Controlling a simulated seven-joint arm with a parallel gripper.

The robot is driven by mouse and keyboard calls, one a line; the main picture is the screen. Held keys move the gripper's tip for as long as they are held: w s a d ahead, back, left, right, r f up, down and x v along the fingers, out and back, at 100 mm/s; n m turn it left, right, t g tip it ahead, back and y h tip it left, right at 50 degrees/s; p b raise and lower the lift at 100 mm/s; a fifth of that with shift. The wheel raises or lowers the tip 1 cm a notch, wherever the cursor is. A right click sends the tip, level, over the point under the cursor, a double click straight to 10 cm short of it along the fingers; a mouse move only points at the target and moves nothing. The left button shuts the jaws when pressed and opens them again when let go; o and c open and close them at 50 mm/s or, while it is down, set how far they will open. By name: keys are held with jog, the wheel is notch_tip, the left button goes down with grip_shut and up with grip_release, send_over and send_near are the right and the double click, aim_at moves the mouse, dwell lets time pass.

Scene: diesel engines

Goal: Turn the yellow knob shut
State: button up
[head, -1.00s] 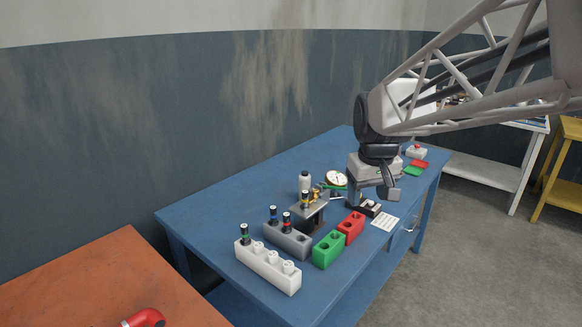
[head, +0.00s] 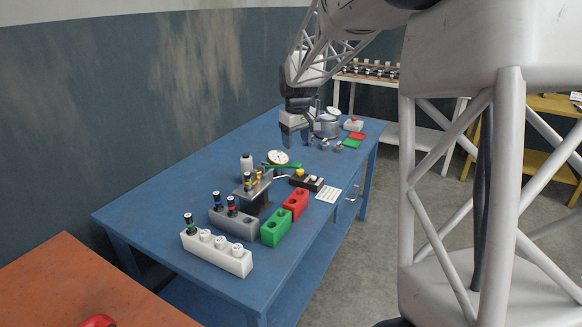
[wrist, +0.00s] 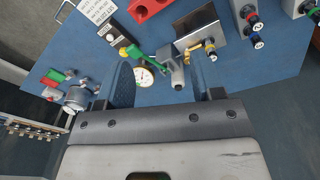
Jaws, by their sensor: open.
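My gripper (head: 293,140) hangs above the far part of the table, beyond the knob and left of a grey metal vessel. Its two fingers (wrist: 160,64) are spread with nothing held between them. The knob's exact turn position is too small to tell.
The metal vessel (head: 327,127) stands right of my gripper. Red (head: 296,204) and green (head: 275,227) blocks line the front edge. Free table lies left of the bottle.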

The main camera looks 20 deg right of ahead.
jog(key=shift+n+g, duration=0.3)
jog(key=shift+n, duration=0.3)
jog(key=w+d+f, duration=0.1)
jog(key=w+f, duration=0.1)
jog(key=w, duration=0.2)
jog(key=w+d+f, duration=0.2)
jog(key=w+f, duration=0.1)
jog(key=w, duration=0.1)
jog(key=w+d+f, duration=0.1)
jog(key=w+f, duration=0.1)
jog(key=w, duration=0.3)
jog(key=shift+d+f, duration=0.25)
jog(key=shift+f, duration=0.05)
jog(key=n, duration=0.1)
send_near(300, 172)
jog(key=shift+w+d+f, duration=0.3)
jog(key=shift+w+f, duration=0.3)
jog(key=shift+w, duration=0.15)
jog(key=shift+w+f, duration=0.1)
jog(key=shift+f, duration=0.1)
jog(key=shift+f, duration=3.8)
jog(key=c, duration=0.9)
